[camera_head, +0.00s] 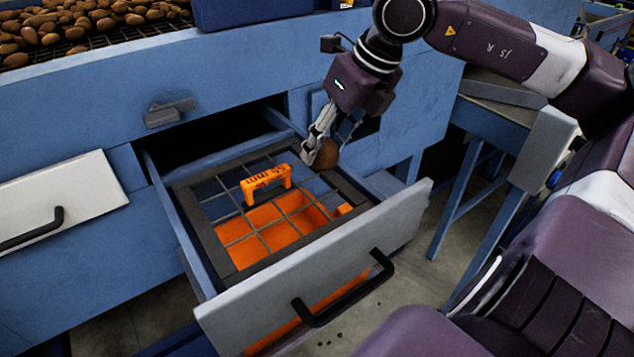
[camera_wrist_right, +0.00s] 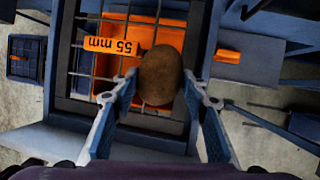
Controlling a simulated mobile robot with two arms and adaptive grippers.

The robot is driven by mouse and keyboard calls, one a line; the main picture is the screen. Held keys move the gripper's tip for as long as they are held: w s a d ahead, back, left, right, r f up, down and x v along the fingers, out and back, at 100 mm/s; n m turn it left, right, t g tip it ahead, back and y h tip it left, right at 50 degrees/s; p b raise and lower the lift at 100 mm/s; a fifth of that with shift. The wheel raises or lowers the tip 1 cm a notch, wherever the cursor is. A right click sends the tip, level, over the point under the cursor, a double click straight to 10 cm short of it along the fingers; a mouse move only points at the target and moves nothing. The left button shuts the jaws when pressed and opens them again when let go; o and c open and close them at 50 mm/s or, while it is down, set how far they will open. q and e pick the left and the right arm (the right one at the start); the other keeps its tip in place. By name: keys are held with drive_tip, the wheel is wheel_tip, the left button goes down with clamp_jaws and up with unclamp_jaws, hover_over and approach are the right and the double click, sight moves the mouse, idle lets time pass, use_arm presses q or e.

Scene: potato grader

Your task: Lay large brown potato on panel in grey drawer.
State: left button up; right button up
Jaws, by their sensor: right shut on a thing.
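A brown potato (camera_head: 327,154) is in my right gripper (camera_head: 318,158), which is shut on it above the back right part of the open grey drawer (camera_head: 318,276). The potato (camera_wrist_right: 161,76) also shows between the two fingers in the right wrist view. The drawer holds a panel, a dark-framed wire grid (camera_head: 224,184) with square openings and an orange handle (camera_head: 267,183) marked 55 mm. Orange surfaces show beneath the grid. Whether the potato touches the panel's frame I cannot tell. My left gripper is not in view.
Many potatoes (camera_head: 60,28) lie on a mesh on top of the blue machine (camera_head: 230,75). A closed drawer with a white front (camera_head: 60,200) is at the left. A black drawer handle (camera_head: 345,292) sticks out at the front. A blue-legged table (camera_head: 480,165) stands at the right.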

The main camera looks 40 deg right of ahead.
drive_tip(key=shift+f, duration=0.15)
drive_tip(key=shift+s+b+x, duration=0.2)
drive_tip(key=shift+b+x, duration=0.55)
drive_tip(key=shift+x, duration=0.15)
drive_tip(key=shift+s+b+x, duration=0.15)
drive_tip(key=shift+b+x, duration=0.6)
drive_tip(key=shift+x, duration=0.15)
drive_tip(key=shift+f, duration=0.1)
drive_tip(key=o, duration=1.3)
drive_tip(key=shift+o, duration=0.2)
drive_tip(key=v, duration=1.2)
